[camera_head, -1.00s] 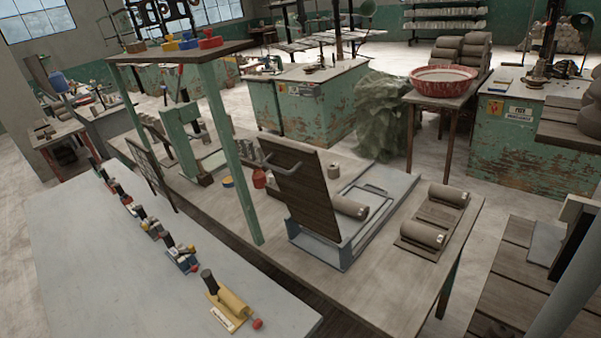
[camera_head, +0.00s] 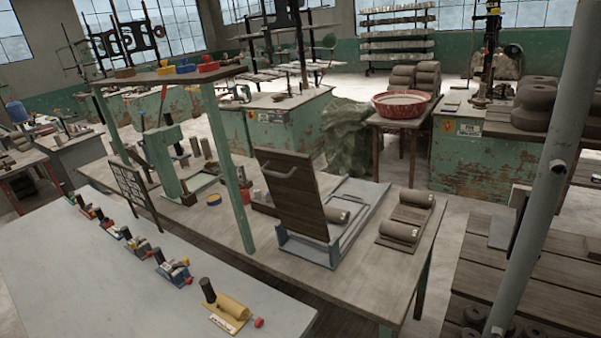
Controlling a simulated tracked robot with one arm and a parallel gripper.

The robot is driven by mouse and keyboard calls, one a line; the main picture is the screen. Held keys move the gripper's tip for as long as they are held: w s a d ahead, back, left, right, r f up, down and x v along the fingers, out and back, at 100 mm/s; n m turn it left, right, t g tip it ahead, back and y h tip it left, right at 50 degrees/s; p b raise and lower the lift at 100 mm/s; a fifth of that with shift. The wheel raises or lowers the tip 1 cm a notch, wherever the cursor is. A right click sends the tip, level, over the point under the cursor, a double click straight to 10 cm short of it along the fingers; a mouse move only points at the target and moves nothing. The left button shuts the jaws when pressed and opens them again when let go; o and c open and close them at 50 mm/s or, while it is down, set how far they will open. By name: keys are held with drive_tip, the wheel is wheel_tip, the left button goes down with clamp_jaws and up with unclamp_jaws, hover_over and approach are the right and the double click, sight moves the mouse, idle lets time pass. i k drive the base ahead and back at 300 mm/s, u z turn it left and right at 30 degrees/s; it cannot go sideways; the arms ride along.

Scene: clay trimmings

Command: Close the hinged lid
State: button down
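The hinged lid (camera_head: 296,192) is a dark wooden board with a metal handle (camera_head: 279,171) near its upper edge. It stands open, tilted up steeply from a blue-grey metal frame (camera_head: 306,252) on the wooden workbench.
A green post (camera_head: 232,178) holding a shelf (camera_head: 165,76) stands left of the lid. Two clay rolls (camera_head: 400,232) lie on boards to its right. A grey table (camera_head: 130,290) with several small tools is in front. A grey pole (camera_head: 542,175) crosses the right side.

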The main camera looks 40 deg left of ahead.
sight(289, 198)
drive_tip(key=u, duration=0.15)
drive_tip(key=i, duration=0.9)
drive_tip(key=z, duration=0.05)
